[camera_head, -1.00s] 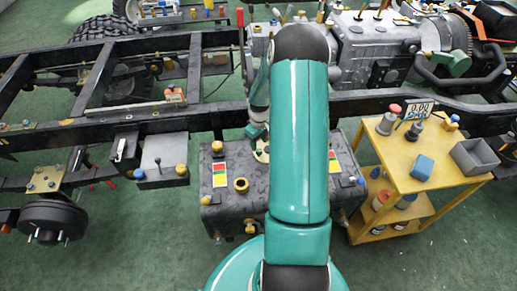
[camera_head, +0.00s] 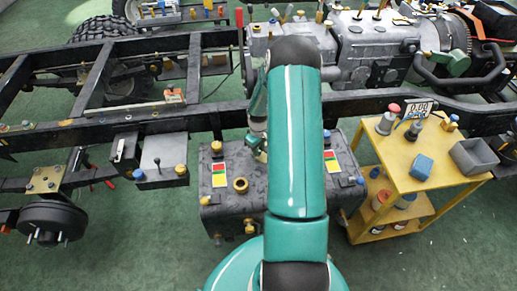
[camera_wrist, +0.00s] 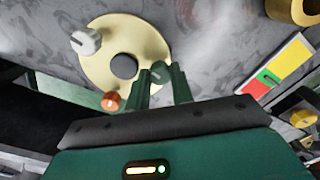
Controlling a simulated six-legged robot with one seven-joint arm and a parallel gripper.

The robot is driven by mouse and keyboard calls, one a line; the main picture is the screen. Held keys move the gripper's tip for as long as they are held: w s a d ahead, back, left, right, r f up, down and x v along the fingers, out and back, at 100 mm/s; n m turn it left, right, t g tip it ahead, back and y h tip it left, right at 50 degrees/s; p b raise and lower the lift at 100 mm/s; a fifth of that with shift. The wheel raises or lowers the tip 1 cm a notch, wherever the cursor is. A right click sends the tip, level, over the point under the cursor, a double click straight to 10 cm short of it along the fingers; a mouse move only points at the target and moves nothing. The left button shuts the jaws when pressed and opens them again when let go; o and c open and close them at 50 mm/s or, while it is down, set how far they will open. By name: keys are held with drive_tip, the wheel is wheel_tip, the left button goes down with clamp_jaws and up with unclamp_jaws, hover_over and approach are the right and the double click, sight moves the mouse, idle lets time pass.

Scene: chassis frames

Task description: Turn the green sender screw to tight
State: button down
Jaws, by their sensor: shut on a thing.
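The sender is a cream round plate (camera_wrist: 145,38) with a dark centre on top of the dark grey tank (camera_wrist: 215,45), in the wrist view. A white screw (camera_wrist: 86,41) and an orange screw (camera_wrist: 110,101) sit on its rim. My gripper (camera_wrist: 163,80) has its two green fingers at the right edge of the plate. They are shut on the small grey-green head of the green sender screw (camera_wrist: 158,70), partly hidden between them. In the head view my gripper (camera_head: 257,148) is over the tank (camera_head: 222,211), and my arm covers most of the sender.
A red, yellow and green label (camera_wrist: 275,78) and a brass fitting (camera_wrist: 292,10) lie to the right in the wrist view. A black chassis rail (camera_head: 370,104) runs behind the tank. A yellow cart (camera_head: 425,185) with bottles and a grey bin stands at right.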

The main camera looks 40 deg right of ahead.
drive_tip(key=shift+m, duration=0.5)
drive_tip(key=m, duration=0.6)
drive_tip(key=shift+m, duration=0.3)
drive_tip(key=m, duration=0.4)
drive_tip(key=shift+m, duration=2)
drive_tip(key=c, duration=1.2)
unclamp_jaws()
